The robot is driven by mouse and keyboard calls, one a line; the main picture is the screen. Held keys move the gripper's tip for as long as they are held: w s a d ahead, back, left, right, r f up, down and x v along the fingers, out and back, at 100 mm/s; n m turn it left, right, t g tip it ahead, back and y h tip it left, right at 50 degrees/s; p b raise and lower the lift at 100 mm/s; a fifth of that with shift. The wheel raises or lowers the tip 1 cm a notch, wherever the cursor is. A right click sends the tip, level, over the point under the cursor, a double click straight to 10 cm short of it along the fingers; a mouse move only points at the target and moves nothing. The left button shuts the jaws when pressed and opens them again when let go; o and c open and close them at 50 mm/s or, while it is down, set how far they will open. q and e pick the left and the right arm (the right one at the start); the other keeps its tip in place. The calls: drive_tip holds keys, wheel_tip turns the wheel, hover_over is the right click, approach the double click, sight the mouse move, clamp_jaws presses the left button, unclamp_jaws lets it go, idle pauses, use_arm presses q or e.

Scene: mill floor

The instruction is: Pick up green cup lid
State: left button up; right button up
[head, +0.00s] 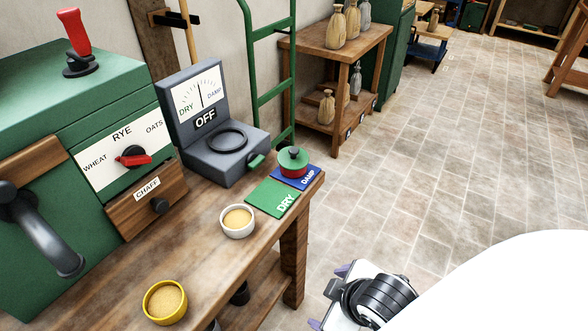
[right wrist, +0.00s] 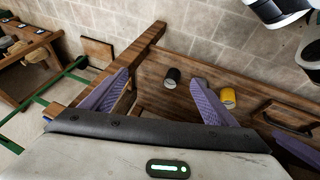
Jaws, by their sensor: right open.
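The green lid (head: 293,157) has a dark knob on top. It sits on a small red cup (head: 293,171), which stands on the blue DAMP card (head: 311,178) near the right end of the workbench. My right gripper (head: 330,297) is open and empty, off the bench's right side, below and to the right of the lid and well apart from it. In the right wrist view its two purple fingers (right wrist: 158,97) are spread, with nothing between them. The lid cannot be made out in that view.
On the bench (head: 205,275) are a green DRY card (head: 273,198), a white bowl (head: 238,221), a yellow bowl (head: 165,302), a grey DRY/DAMP meter (head: 225,152) and a green machine (head: 95,100). A shelf with sacks (head: 336,27) stands behind. Tiled floor right of the bench is clear.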

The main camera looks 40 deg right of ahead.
drive_tip(key=w+d+r+n+t+h, duration=0.2)
drive_tip(key=w+d+r+n+h, duration=0.1)
drive_tip(key=w+d+r+n, duration=0.25)
drive_tip(key=n+t, duration=0.8)
drive_tip(key=n, duration=1.5)
approach(295, 156)
drive_tip(key=w, duration=0.1)
drive_tip(key=w+d, duration=0.1)
drive_tip(key=w, duration=0.1)
drive_tip(key=shift+d+f+t+y, duration=0.2)
drive_tip(key=shift+d+t+y, duration=0.1)
drive_tip(key=shift+y, duration=0.1)
drive_tip(key=x, duration=0.5)
drive_tip(key=shift+w+a+f, duration=0.2)
drive_tip(key=shift+w, duration=0.15)
drive_tip(key=shift+r, duration=0.1)
drive_tip(key=c, duration=1.2)
